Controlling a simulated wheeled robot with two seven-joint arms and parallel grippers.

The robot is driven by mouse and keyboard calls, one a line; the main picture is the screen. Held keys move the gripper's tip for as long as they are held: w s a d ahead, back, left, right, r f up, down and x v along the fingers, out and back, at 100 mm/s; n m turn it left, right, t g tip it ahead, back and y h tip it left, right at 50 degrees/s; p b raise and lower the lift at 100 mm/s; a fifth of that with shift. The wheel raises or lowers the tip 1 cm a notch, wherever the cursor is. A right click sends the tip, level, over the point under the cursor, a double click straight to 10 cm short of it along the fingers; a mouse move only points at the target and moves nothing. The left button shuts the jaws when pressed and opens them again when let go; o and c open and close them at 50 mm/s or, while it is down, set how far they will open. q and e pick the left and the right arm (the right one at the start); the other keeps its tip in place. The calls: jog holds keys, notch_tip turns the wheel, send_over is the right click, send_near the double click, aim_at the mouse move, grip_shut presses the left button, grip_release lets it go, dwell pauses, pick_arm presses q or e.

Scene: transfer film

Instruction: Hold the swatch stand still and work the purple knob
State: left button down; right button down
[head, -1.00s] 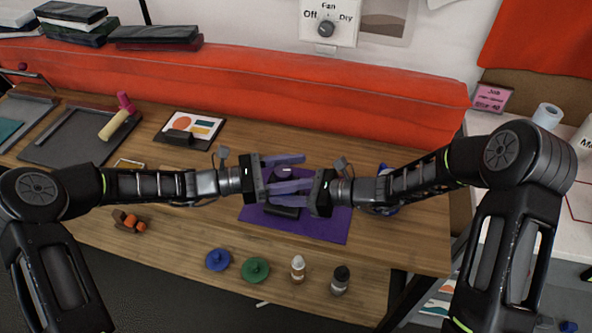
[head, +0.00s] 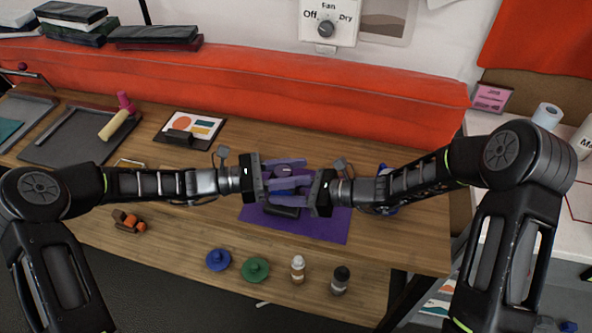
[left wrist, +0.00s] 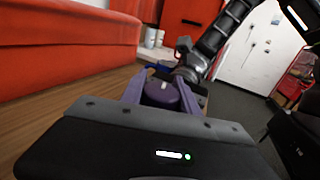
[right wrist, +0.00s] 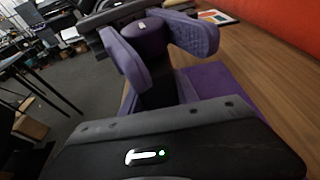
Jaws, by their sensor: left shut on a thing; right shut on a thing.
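The purple knob (left wrist: 161,93), with a pale mark on top, sits between the purple-grey fingers of my left gripper (head: 298,172), which is shut on it. The knob also shows in the right wrist view (right wrist: 147,36), above a dark upright part of the swatch stand (right wrist: 158,88). My right gripper (head: 278,193) comes in lower from the right and is shut on the stand, below the knob. The stand's dark foot (head: 282,211) shows on the purple mat (head: 325,228). The fingers hide most of the stand in the head view.
Blue (head: 218,260) and green (head: 255,269) knobbed discs and two small bottles (head: 298,269) (head: 341,280) stand along the front edge. A printed card (head: 194,128) lies behind left. A red padded ledge (head: 240,85) runs along the back. Something blue lies behind my right forearm.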

pick_arm(q)
jog(key=m+g, duration=0.2)
jog(key=g, duration=0.1)
jog(key=shift+s, duration=0.2)
jog(key=shift+s+m+g, duration=0.15)
jog(key=shift+m+g, duration=0.25)
jog(key=shift+g, duration=0.3)
jog(key=c, duration=0.9)
grip_release()
jog(key=w+a, duration=0.1)
jog(key=a, duration=1.1)
jog(key=shift+w, duration=0.3)
pick_arm(e)
jog(key=c, duration=0.8)
grip_release()
jog(key=shift+c, duration=0.2)
